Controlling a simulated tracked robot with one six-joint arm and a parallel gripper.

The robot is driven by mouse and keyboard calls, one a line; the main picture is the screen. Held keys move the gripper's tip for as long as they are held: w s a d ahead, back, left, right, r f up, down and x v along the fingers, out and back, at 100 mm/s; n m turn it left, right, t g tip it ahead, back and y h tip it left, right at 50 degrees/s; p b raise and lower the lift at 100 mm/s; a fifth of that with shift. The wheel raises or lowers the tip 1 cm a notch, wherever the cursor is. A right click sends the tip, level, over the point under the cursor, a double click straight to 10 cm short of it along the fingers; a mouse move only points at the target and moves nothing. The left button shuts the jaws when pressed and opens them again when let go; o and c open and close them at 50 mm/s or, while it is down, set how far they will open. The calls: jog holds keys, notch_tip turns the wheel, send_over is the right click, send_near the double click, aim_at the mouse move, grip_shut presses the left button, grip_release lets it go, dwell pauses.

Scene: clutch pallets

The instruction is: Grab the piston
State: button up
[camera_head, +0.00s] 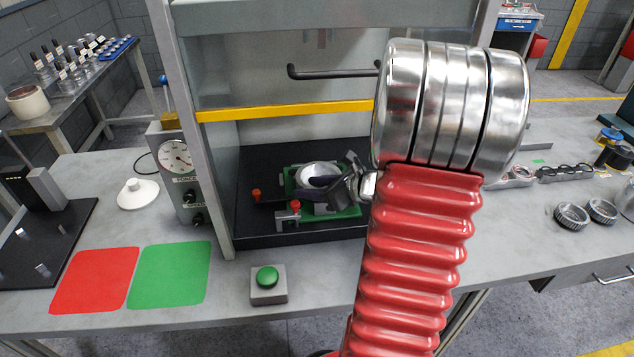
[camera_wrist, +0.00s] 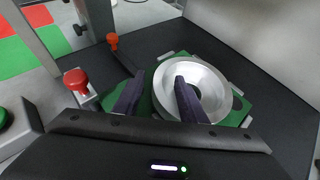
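The piston appears to be the silver round part with a central hole (camera_wrist: 212,76), lying on a green fixture plate (camera_wrist: 236,116) inside the press; in the head view it (camera_head: 318,170) is partly covered by my gripper. My gripper (camera_wrist: 157,88) is open, its two dark fingers apart. In the wrist view one finger overlaps the central hole and the other lies just outside the part's left rim. I cannot tell whether either finger touches it. In the head view my gripper (camera_head: 322,183) reaches in from the right, low over the part.
Red-tipped clamps (camera_wrist: 76,80) stand at the fixture's left. The press frame has a left post (camera_head: 190,130) and a yellow bar (camera_head: 290,111) above. A green button (camera_head: 267,277) stands in front. Red (camera_head: 95,280) and green (camera_head: 170,274) mats lie clear at left.

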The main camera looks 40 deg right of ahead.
jog(key=shift+c, duration=0.7)
grip_shut()
